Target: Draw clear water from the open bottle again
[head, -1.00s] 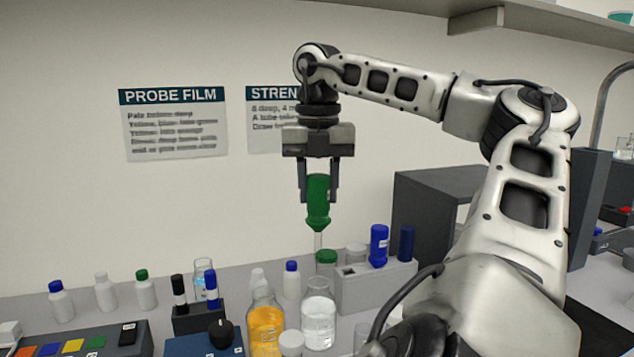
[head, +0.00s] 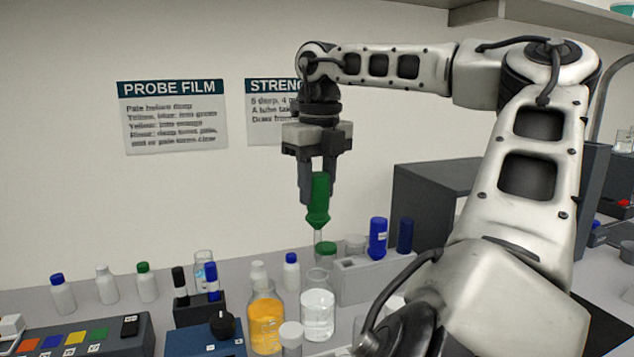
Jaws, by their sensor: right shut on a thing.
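My right gripper (head: 318,190) is shut on a green-topped dropper (head: 318,205) and holds it upright, tip down. The dropper's thin clear stem points down above and close to the open bottle of clear water (head: 317,315). I cannot tell whether its tip is inside the bottle neck. The bottle stands on the bench, right of a bottle of orange liquid (head: 266,322). My left gripper is not in view.
A grey rack (head: 372,280) with blue-capped and green-capped items stands behind and right. A small white-capped vial (head: 291,338) stands in front. A black holder (head: 198,308) with markers and small capped bottles stand to the left. Dark box (head: 430,210) at right.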

